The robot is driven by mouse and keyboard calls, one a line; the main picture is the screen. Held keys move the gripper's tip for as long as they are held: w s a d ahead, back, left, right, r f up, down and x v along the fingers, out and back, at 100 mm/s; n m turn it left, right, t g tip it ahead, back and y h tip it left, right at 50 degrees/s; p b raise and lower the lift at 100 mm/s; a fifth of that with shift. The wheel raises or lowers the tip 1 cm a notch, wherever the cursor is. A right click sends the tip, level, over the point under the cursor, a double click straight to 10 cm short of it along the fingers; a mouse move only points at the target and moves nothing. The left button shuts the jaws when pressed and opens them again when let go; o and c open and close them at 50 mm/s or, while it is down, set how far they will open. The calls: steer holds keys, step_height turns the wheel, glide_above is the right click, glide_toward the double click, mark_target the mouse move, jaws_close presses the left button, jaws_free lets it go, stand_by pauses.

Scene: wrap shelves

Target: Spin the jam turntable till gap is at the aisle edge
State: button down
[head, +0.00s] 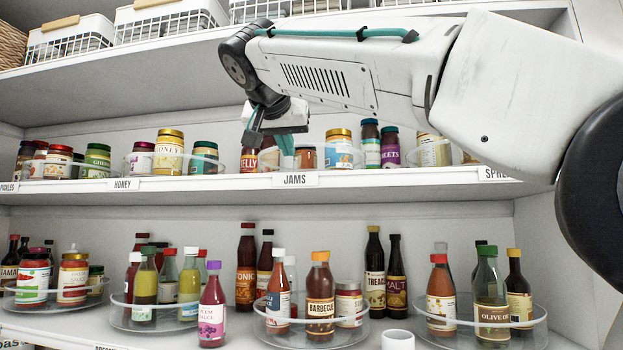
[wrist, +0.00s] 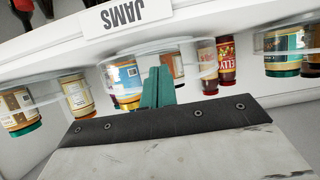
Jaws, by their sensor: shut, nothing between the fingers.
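The jam turntable (head: 268,159) is a clear, low-rimmed disc on the upper shelf behind the JAMS label (head: 295,180). It also shows upside down in the wrist view (wrist: 148,49). A jar with a blue and white label (head: 339,150) stands on its right, a small brown jar (head: 306,157) near the middle. A red jelly jar (head: 249,156) is at the left; the arm partly hides it. My gripper (head: 285,152) reaches down over the turntable, and its teal fingers (wrist: 158,87) are closed together among the jars, with nothing held. Contact with rim or jar is unclear.
The honey turntable (head: 130,168) with jars stands left. Other jars (head: 390,148) stand close on the right. The lower shelf holds sauce bottles on clear turntables, and a white cup (head: 398,340) stands at its front. Wire baskets (head: 170,20) are above.

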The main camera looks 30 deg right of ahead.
steer(key=shift+w+d, duration=0.65)
steer(key=shift+w, duration=0.05)
steer(key=shift+s, duration=0.1)
steer(key=shift+s+d, duration=0.5)
steer(key=shift+d, duration=0.1)
steer(key=shift+s+d, duration=0.1)
steer(key=shift+s+d, duration=0.1)
steer(key=s+a, duration=0.1)
steer(key=s, duration=0.2)
steer(key=shift+a, duration=0.35)
stand_by(0.3)
